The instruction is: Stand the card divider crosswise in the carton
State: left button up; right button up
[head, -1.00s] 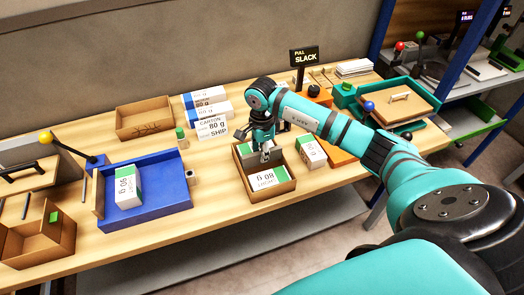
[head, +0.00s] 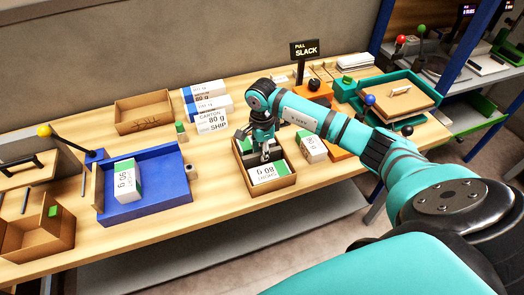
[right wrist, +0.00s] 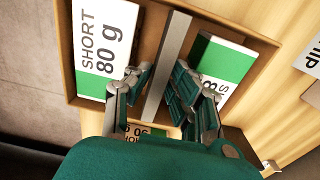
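The open brown carton (head: 273,193) stands on the bench; its wall also shows in the right wrist view (right wrist: 66,50). A white and green ream (right wrist: 103,45) lies in it on one side and another (right wrist: 222,68) on the other. The grey card divider (right wrist: 173,45) stands on edge between them, across the carton. My right gripper (right wrist: 162,82) is down in the carton with its fingers on both sides of the divider. The fingers look spread wider than the card. In the head view the right gripper (head: 265,152) hides most of the divider. My left gripper is out of view.
A ream (head: 313,148) stands right of the carton. A blue tray (head: 160,205) with one ream is at left.

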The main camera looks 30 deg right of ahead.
jog(key=o, duration=0.3)
jog(key=shift+r, duration=0.15)
jog(key=shift+r+p, duration=0.35)
jog(key=shift+p, duration=0.1)
jog(key=shift+r+p, duration=0.45)
jog(key=shift+p, duration=0.05)
jog(key=shift+w+r+b, duration=0.1)
jog(key=shift+r+b, duration=0.35)
jog(key=shift+b, duration=0.3)
notch_tip(320, 180, up, 11)
jog(key=b, duration=0.3)
jog(key=shift+f, duration=0.2)
